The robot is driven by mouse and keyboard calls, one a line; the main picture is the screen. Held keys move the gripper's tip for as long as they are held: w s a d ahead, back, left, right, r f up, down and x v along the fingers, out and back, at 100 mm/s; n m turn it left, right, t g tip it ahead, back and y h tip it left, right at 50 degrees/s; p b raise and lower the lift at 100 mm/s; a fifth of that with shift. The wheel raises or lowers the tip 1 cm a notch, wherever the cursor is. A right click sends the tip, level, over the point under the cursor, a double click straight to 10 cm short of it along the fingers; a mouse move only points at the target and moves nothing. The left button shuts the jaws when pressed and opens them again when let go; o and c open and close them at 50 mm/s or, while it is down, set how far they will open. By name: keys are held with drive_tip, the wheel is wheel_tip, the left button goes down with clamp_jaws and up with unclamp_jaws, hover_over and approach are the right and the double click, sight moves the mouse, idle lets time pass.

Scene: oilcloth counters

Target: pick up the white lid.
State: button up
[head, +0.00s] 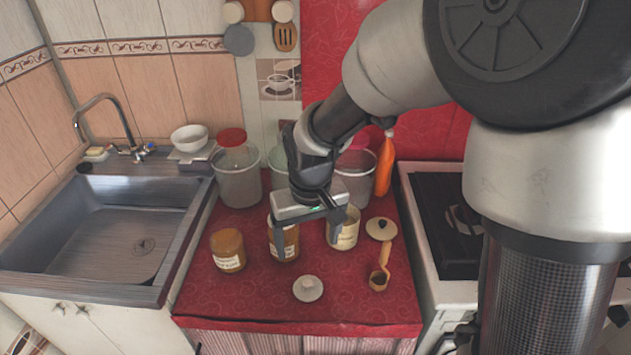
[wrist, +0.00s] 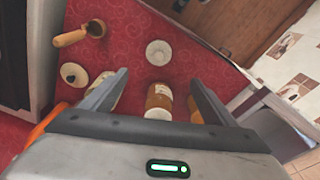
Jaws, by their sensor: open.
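The white lid (head: 308,289) lies flat on the red counter near its front edge, with a raised knob in its middle. It also shows in the wrist view (wrist: 159,52), at the top centre beyond my fingertips. My gripper (head: 307,238) is open and empty, pointing down above the counter, behind the lid and apart from it. Both fingers show in the wrist view (wrist: 160,77), with a brown labelled jar (wrist: 159,98) seen in the gap between them. I cannot tell how high the fingers are above that jar.
A second brown jar (head: 228,250) stands left, and a pale canister (head: 344,228) right of the gripper. A cream lid with a dark knob (head: 381,228) and a wooden-handled pot (head: 379,279) lie at right. Tall containers (head: 238,180) stand behind. Counter around the white lid is clear.

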drive_tip(key=b, duration=0.2)
hover_over(308, 282)
drive_tip(key=f, duration=1.2)
drive_tip(key=shift+s+a+f, duration=0.25)
drive_tip(key=shift+s, duration=0.15)
drive_tip(key=shift+w+d+f, duration=0.15)
drive_tip(key=shift+f, duration=1.2)
drive_tip(key=shift+w+d+f, duration=0.1)
drive_tip(key=shift+w+f, duration=0.05)
drive_tip(key=shift+f, duration=1.15)
drive_tip(key=shift+c, duration=0.3)
drive_tip(key=c, duration=1)
